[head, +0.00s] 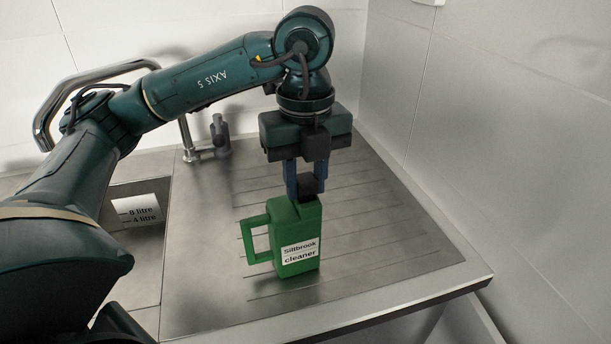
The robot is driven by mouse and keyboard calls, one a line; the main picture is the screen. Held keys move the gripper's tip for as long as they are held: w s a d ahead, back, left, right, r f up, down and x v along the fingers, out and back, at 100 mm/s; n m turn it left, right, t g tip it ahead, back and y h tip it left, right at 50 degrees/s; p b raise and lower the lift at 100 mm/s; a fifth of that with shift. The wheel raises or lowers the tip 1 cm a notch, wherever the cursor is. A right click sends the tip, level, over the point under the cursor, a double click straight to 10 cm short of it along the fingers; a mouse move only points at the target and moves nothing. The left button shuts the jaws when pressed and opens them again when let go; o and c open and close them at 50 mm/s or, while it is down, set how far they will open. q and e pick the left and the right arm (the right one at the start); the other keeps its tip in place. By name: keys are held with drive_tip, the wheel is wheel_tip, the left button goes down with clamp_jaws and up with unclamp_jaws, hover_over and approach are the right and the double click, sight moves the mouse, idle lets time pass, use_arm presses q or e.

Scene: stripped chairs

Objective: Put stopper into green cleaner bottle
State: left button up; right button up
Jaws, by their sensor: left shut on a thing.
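The green cleaner bottle (300,235) stands upright on the ridged metal drainboard, its handle to the left and its white label facing me. My left gripper (306,188) points straight down over the bottle's top. It is shut on the dark stopper (308,184), which sits between its fingers at the bottle's mouth. The fingers hide part of the stopper and the mouth, so I cannot tell whether the stopper is in the opening or just above it. My right gripper is not in view.
The metal drainboard (390,245) has free room around the bottle; its front edge runs along the lower right. A sink basin (140,240) with litre marks lies to the left. A tap (200,150) stands behind. Tiled walls close off the back and right.

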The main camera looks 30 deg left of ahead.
use_arm(q)
drive_tip(key=o, duration=1.1)
drive_tip(key=shift+f, duration=0.1)
drive_tip(key=shift+c, duration=0.2)
wheel_tip(320, 180, up, 6)
drive_tip(key=shift+r+p, duration=0.1)
drive_tip(key=shift+p, duration=0.4)
wheel_tip(320, 180, up, 7)
drive_tip(key=p, duration=0.2)
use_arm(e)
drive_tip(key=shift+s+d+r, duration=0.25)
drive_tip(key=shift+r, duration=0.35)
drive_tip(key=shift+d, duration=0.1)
